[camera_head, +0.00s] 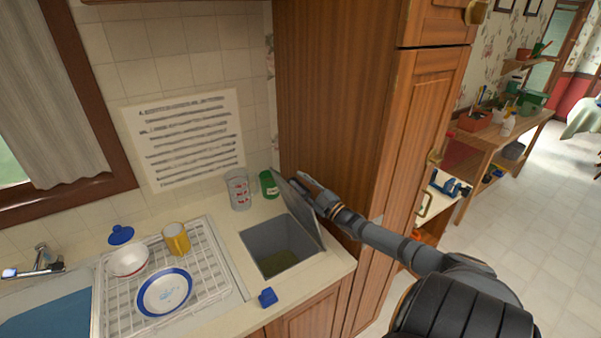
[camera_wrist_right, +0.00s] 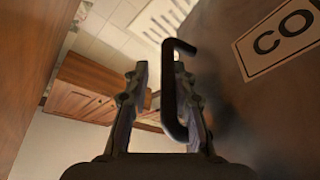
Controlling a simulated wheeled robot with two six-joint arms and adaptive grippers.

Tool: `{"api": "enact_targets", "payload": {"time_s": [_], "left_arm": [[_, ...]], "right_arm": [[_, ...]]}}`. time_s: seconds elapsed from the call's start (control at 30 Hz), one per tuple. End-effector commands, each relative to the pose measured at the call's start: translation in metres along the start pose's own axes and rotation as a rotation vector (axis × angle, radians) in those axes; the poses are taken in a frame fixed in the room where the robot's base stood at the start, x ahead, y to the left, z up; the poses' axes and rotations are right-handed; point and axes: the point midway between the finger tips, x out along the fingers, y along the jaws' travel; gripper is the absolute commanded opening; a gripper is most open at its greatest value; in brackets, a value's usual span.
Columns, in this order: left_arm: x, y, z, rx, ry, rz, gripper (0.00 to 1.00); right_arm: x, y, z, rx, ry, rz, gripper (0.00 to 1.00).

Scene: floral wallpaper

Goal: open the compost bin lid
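The compost bin (camera_head: 262,236) is set into the counter, and its dark inside shows in the head view. Its grey lid (camera_head: 303,215) stands raised, tilted up on the right side of the opening near the wooden cabinet. My right gripper (camera_head: 308,189) is at the lid's upper part. In the right wrist view, the lid (camera_wrist_right: 235,105) with a white label fills the right side. Its black handle (camera_wrist_right: 169,92) lies between the two open fingers of my right gripper (camera_wrist_right: 160,75), close to the right finger and apart from the left one. My left gripper is not in view.
A tall wooden cabinet (camera_head: 330,85) stands close to the lid and my right arm. A glass mug (camera_head: 239,193) and green can (camera_head: 268,184) stand behind the bin. A blue block (camera_head: 267,297) lies in front. A dish rack (camera_head: 206,262) with dishes is to the left.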

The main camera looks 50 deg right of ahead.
Motion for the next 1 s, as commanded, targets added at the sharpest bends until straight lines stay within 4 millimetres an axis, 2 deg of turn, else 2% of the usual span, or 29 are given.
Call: {"api": "enact_targets", "payload": {"time_s": [0.03, 0.13, 0.4, 0.6, 1.0], "left_arm": [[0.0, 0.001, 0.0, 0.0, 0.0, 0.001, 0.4], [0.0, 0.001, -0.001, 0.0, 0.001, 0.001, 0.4], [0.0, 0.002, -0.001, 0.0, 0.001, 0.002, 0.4], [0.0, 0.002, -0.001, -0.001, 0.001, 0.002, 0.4], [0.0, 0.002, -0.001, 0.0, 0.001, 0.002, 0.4]], "right_arm": [[0.004, 0.007, -0.011, -0.002, 0.009, -0.006, 0.22], [0.011, 0.022, -0.025, -0.003, 0.012, -0.006, 0.22], [0.021, 0.05, -0.051, -0.005, 0.01, -0.008, 0.22], [0.024, 0.057, -0.057, -0.001, 0.006, -0.003, 0.22], [0.025, 0.058, -0.057, 0.001, 0.004, 0.0, 0.22]]}}
